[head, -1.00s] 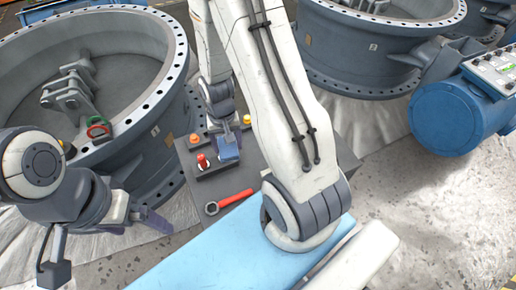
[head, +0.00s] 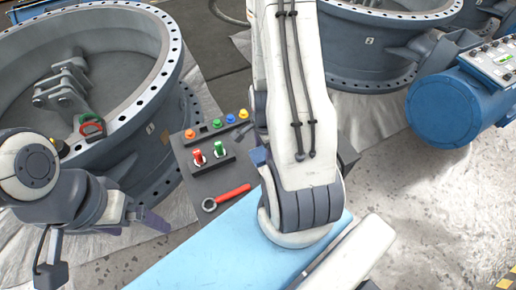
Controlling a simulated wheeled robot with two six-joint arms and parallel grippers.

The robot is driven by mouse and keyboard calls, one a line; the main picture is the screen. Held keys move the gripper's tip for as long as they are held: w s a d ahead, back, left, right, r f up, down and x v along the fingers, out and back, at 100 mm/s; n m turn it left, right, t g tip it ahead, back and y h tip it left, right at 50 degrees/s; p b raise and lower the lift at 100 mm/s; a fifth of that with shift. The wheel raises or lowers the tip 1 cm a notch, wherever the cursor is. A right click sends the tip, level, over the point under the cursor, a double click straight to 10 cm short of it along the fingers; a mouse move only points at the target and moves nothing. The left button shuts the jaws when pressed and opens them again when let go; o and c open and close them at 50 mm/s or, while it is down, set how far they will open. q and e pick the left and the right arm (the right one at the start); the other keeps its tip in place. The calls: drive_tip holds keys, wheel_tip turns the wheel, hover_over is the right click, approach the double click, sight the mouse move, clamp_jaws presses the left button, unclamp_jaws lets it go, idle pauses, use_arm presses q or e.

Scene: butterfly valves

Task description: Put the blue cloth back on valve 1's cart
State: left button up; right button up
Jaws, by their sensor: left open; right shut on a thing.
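A small blue piece, seemingly the blue cloth (head: 258,156), shows at the left edge of my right arm, above the dark grey cart top (head: 228,177). My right gripper is shut on it but is itself mostly hidden behind the arm. I cannot tell whether the cloth touches the cart. The cart stands beside the large grey valve (head: 153,130) on the left; its number is not readable. My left gripper (head: 142,219) is open and empty, low in front of that valve and left of the cart.
On the cart are a row of coloured buttons (head: 217,124), a dark block with red and green pieces (head: 208,157), and a red-handled wrench (head: 228,197). A second valve (head: 370,55) and a blue cylinder (head: 450,115) stand to the right. My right arm hides the cart's right part.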

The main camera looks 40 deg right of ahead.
drive_tip(key=shift+w+d+f, duration=0.35)
drive_tip(key=shift+w+f, duration=0.1)
drive_tip(key=shift+w, duration=0.2)
drive_tip(key=shift+w+d+f, duration=0.35)
drive_tip(key=shift+w+f, duration=0.05)
drive_tip(key=shift+w, duration=0.2)
drive_tip(key=w+d+f+b, duration=0.2)
drive_tip(key=w, duration=0.1)
drive_tip(key=w+d+f+b, duration=0.1)
drive_tip(key=w, duration=0.1)
drive_tip(key=shift+f, duration=0.4)
drive_tip(key=shift+w+d+f+b, duration=0.2)
drive_tip(key=shift+w+d+b, duration=0.05)
drive_tip(key=shift+w+b, duration=0.2)
wheel_tip(320, 180, down, 4)
drive_tip(key=b, duration=0.3)
drive_tip(key=shift+b, duration=0.4)
use_arm(q)
wheel_tip(320, 180, down, 8)
drive_tip(key=shift+f, duration=0.15)
use_arm(e)
drive_tip(key=shift+r, duration=0.1)
drive_tip(key=o, duration=1.4)
use_arm(q)
drive_tip(key=shift+r+p, duration=0.65)
drive_tip(key=shift+p, duration=0.15)
use_arm(e)
wheel_tip(320, 180, up, 12)
